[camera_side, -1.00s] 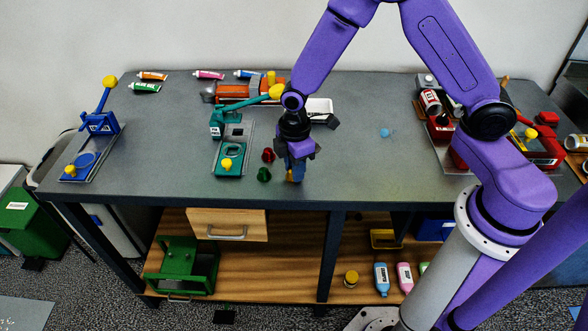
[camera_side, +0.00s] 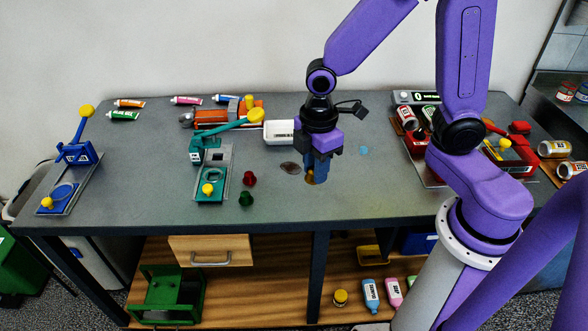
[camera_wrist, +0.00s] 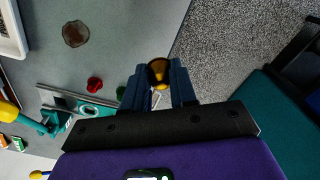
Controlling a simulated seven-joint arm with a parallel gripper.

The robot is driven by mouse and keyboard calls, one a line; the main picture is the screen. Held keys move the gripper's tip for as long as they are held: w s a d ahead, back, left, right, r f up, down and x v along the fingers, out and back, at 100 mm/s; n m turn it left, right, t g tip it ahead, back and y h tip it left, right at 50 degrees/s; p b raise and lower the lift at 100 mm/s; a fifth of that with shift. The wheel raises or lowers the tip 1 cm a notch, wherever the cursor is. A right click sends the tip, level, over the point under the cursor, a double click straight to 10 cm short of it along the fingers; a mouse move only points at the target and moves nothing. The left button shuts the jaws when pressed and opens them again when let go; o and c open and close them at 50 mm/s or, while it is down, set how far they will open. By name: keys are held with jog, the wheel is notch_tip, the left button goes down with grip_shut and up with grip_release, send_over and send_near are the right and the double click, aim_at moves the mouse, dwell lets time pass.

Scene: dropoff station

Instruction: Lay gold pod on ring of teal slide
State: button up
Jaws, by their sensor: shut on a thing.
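My gripper (camera_side: 314,172) is shut on the gold pod (camera_side: 311,179), to the right of the teal slide. The pod also shows between the fingertips in the wrist view (camera_wrist: 158,74); the fingers partly hide it. The teal slide (camera_side: 221,196) is on the left half of the table, on a grey track, with a ring on top and a yellow knob at its front. In the wrist view the teal slide (camera_wrist: 98,100) shows at lower left, partly hidden by the gripper body. The pod and the ring are well apart.
A red pod (camera_side: 249,178) and a green pod (camera_side: 246,199) stand between slide and gripper. A teal lever (camera_side: 228,126) with a yellow knob rises behind the slide. A blue station (camera_side: 77,153) stands far left.

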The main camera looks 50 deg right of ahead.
jog(key=s+d+r, duration=0.1)
jog(key=s+r, duration=0.1)
jog(key=s, duration=0.2)
jog(key=w+a, duration=0.4)
jog(key=w, duration=0.3)
jog(key=w+a, duration=0.3)
jog(key=w, duration=0.4)
jog(key=w+a+f, duration=0.1)
jog(key=w+f, duration=0.2)
jog(key=w, duration=0.5)
jog(key=w+a+f, duration=0.1)
jog(key=w+f, duration=0.1)
jog(key=w, duration=0.6)
jog(key=shift+a+f, duration=0.2)
jog(key=shift+f, duration=3)
jog(key=o, duration=0.8)
jog(key=shift+o, duration=0.2)
